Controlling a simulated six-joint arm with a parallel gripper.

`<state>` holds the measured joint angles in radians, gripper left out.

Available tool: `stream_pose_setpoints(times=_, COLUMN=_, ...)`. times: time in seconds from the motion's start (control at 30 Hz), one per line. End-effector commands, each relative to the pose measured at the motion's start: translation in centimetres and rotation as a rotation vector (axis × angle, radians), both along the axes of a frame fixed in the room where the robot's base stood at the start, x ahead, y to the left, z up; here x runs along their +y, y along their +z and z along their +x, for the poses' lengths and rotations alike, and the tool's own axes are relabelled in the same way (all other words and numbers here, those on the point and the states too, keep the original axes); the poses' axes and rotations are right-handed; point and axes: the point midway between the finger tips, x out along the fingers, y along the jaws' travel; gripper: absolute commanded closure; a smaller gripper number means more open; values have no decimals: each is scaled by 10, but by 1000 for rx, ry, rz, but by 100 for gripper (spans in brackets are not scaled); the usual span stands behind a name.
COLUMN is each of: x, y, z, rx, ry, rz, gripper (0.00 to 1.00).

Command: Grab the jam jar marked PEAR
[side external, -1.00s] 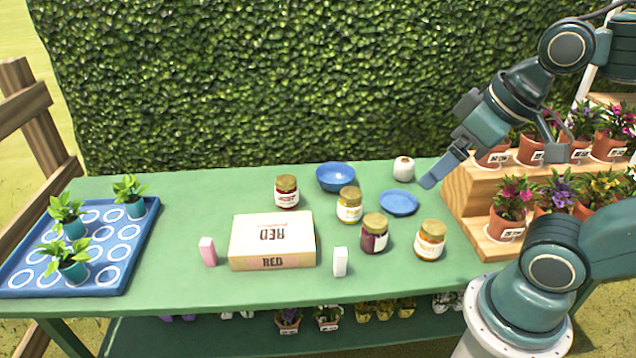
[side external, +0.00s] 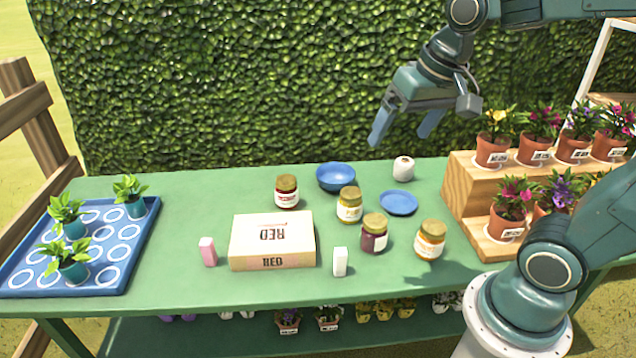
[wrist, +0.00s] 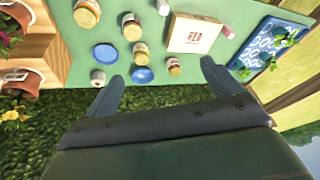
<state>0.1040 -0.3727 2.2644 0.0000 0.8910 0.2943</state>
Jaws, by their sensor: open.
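Several jam jars with gold lids stand on the green table: a pale yellow jar (side external: 349,206), a dark red jar (side external: 287,192), a dark purple jar (side external: 375,234) and an orange jar (side external: 431,241). Their labels are too small to read, so I cannot tell which says PEAR. In the wrist view the yellow jar (wrist: 140,51) stands between the blue plate and the box. My gripper (side external: 404,128) is open and empty, high above the back of the table, apart from all jars. Its two fingers (wrist: 160,72) show spread in the wrist view.
A box marked RED (side external: 272,252) lies left of the jars. A blue bowl (side external: 336,177), blue plate (side external: 398,203) and white round pot (side external: 403,169) stand behind. Pink (side external: 208,252) and white (side external: 340,262) blocks stand in front. Potted flowers fill a wooden stand (side external: 462,190) at right.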

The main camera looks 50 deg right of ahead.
Motion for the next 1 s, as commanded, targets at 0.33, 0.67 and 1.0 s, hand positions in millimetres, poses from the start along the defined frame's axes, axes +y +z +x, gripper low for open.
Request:
stream_pose_setpoints(times=0.33, x=-32, y=-21, z=65, rx=85, ry=-263, rz=74, gripper=10)
stream_pose_setpoints(times=0.67, x=-68, y=-59, z=120, rx=157, ry=-514, rz=133, gripper=10)
stream_pose_setpoints(times=1.0, x=-112, y=-118, z=166, rx=229, ry=-777, rz=184, gripper=10)
